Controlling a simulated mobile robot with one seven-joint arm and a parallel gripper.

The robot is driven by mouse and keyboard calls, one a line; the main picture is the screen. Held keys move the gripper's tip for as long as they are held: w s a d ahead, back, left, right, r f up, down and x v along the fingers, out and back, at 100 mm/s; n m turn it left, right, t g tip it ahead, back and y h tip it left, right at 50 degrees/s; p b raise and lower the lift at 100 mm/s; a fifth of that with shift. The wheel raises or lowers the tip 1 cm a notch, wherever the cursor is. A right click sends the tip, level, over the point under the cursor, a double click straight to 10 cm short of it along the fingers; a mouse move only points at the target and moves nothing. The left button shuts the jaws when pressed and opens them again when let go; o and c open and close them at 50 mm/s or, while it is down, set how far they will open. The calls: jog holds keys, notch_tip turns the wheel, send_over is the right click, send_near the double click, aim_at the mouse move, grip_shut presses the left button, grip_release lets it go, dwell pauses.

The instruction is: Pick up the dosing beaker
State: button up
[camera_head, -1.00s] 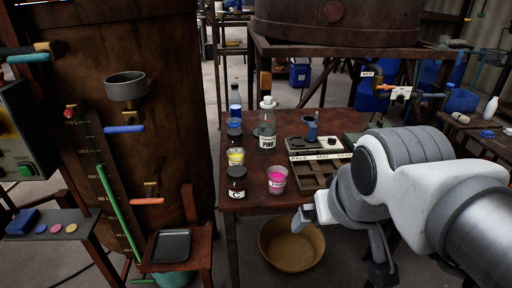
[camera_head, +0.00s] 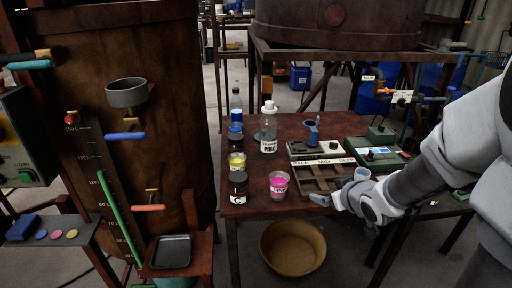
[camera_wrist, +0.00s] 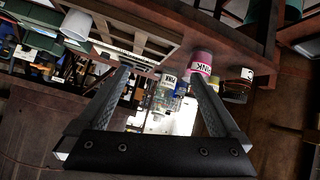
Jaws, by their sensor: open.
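I cannot tell for sure which vessel is the dosing beaker. A small blue beaker (camera_head: 312,132) stands on the scale at the back middle of the table. A pink cup (camera_head: 279,185) with a label stands near the front edge, and a pale cup (camera_head: 362,174) stands at the right, partly hidden by my arm. My gripper (camera_head: 322,199) is at the table's front edge, right of the pink cup and apart from it. In the wrist view my gripper (camera_wrist: 160,75) is open and empty; the pink cup (camera_wrist: 203,63) shows by one fingertip, the pale cup (camera_wrist: 76,25) off to the other side.
A divided wooden tray (camera_head: 318,182) lies just behind my gripper. A dark jar (camera_head: 238,188), a yellow jar (camera_head: 237,162) and a labelled bottle (camera_head: 268,135) stand at the left. A tan basin (camera_head: 293,248) is on the floor below. A large vat (camera_head: 160,80) rises at left.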

aim_at(284, 185)
jog(key=s+a+t+y, duration=0.2)
jog(key=a+y, duration=0.2)
jog(key=a, duration=0.1)
jog(key=shift+n, duration=0.3)
jog(key=x, duration=0.4)
jog(key=b+x, duration=0.1)
jog(key=x, duration=0.3)
jog(key=a+x, duration=0.1)
jog(key=x, duration=0.3)
jog(key=shift+w+b, duration=0.25)
jog(key=shift+b, duration=0.05)
jog(key=b+x, duration=0.1)
jog(key=x, duration=0.3)
jog(key=shift+w+d+f+b, duration=0.1)
jog(key=shift+w+f+b, duration=0.05)
jog(key=shift+f+b, duration=0.25)
jog(key=shift+w+f, duration=0.1)
jog(key=shift+w, duration=0.2)
jog(key=c, duration=1.5)
